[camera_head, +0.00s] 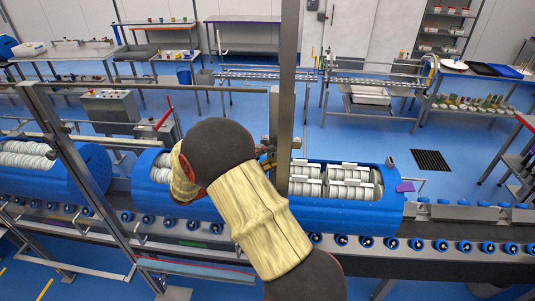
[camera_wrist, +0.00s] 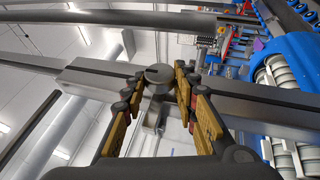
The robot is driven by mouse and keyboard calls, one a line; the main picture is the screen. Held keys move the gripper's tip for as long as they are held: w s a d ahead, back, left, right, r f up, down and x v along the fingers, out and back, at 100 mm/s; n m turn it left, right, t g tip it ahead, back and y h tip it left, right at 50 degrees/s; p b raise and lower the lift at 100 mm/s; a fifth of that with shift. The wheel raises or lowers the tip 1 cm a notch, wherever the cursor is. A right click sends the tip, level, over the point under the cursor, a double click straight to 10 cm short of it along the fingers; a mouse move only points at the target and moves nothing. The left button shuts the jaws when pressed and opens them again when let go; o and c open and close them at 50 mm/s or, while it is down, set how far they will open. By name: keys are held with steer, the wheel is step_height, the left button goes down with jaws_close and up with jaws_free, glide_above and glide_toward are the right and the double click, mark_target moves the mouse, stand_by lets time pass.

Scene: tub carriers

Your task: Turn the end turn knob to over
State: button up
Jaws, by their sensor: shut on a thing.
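A grey knob (camera_wrist: 160,73) with a round cap stands between my fingers in the wrist view, against a grey metal post (camera_wrist: 95,75). My gripper (camera_wrist: 160,84) has its yellow-padded fingers on both sides of the knob and is shut on it. In the head view my gripper (camera_head: 267,161) is beside the upright post (camera_head: 287,70), mostly hidden behind my arm. The knob's turn marking and the "over" position cannot be made out.
Blue tub carriers with white rolls stand on a roller conveyor (camera_head: 440,245): one right of the post (camera_head: 350,215), one at far left (camera_head: 95,165). A metal frame (camera_head: 75,150) rises at left. A grey control box (camera_head: 110,105) stands behind.

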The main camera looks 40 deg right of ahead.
stand_by(0.3)
steer(key=o, duration=1.1)
steer(key=shift+o, duration=0.2)
steer(key=shift+f+y+b, duration=0.1)
steer(key=shift+y+b, duration=0.2)
steer(key=shift+b, duration=0.45)
